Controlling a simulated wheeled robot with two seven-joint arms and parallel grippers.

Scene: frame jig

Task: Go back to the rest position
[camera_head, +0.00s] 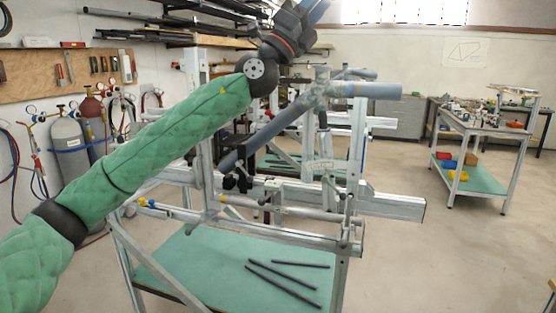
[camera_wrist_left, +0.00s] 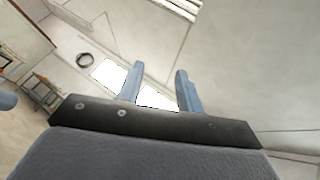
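My left arm, in a green padded sleeve, reaches from the lower left to the top middle of the head view. My left gripper (camera_head: 317,10) is raised at the top edge, above the frame jig, and is partly cut off. In the left wrist view my left gripper (camera_wrist_left: 157,72) has its two blue-grey fingers apart with nothing between them. My right gripper is in neither view. The frame jig (camera_head: 395,206) stands in the middle and bears blue-grey tubes (camera_head: 372,90), partly hidden behind my left arm.
The green lower shelf (camera_head: 200,262) of the jig holds dark rods (camera_head: 285,285). A trolley (camera_head: 483,125) with coloured bins stands at the right. Gas cylinders (camera_head: 70,150) and a tool board (camera_head: 35,80) are at the left wall. Floor between jig and trolley is clear.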

